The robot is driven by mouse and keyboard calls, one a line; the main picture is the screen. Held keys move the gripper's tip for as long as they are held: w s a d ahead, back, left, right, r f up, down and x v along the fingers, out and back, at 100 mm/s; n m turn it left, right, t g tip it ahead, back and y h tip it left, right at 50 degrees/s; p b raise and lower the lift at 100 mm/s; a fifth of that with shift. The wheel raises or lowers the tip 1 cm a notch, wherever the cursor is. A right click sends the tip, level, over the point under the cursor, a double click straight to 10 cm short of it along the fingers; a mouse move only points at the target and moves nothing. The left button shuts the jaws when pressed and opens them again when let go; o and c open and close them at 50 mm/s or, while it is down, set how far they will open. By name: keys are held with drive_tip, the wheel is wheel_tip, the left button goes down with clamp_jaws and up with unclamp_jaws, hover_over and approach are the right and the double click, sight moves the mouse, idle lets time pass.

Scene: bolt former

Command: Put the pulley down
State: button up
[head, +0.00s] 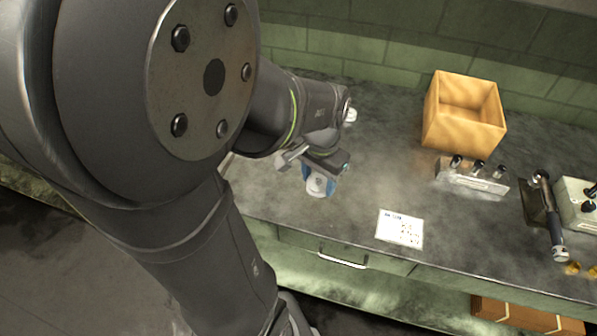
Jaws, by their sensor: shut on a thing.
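The pulley (317,186) is a small whitish, round piece with blue showing beside it. It is at my gripper (322,176), left of the middle in the head view, over the front part of the grey bench top (375,185). My gripper is shut on the pulley. My arm covers the left of the view and hides part of the bench. I cannot tell whether the pulley touches the bench top.
An open wooden box (463,130) stands at the back right. In front of it is a metal block with several black-topped pins (473,179). A lever tool (546,215) is at the right. A printed white card (400,229) lies near the front edge.

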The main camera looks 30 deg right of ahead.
drive_tip(key=shift+s+d+r, duration=0.4)
drive_tip(key=shift+s+r, duration=0.15)
drive_tip(key=shift+s, duration=0.25)
drive_tip(key=shift+d+r, duration=0.2)
drive_tip(key=shift+d, duration=0.05)
drive_tip(key=w+d+r, duration=0.1)
drive_tip(key=w+d, duration=0.4)
drive_tip(key=d, duration=0.4)
drive_tip(key=w+d+r, duration=0.2)
drive_tip(key=w+d, duration=0.3)
drive_tip(key=d, duration=0.4)
hover_over(391, 127)
wheel_tip(391, 127, down, 4)
drive_tip(key=shift+m, duration=0.4)
wheel_tip(391, 127, down, 10)
drive_tip(key=shift+r, duration=0.15)
drive_tip(key=shift+f, duration=0.2)
drive_tip(key=o, duration=1.1)
drive_tip(key=shift+c, duration=0.2)
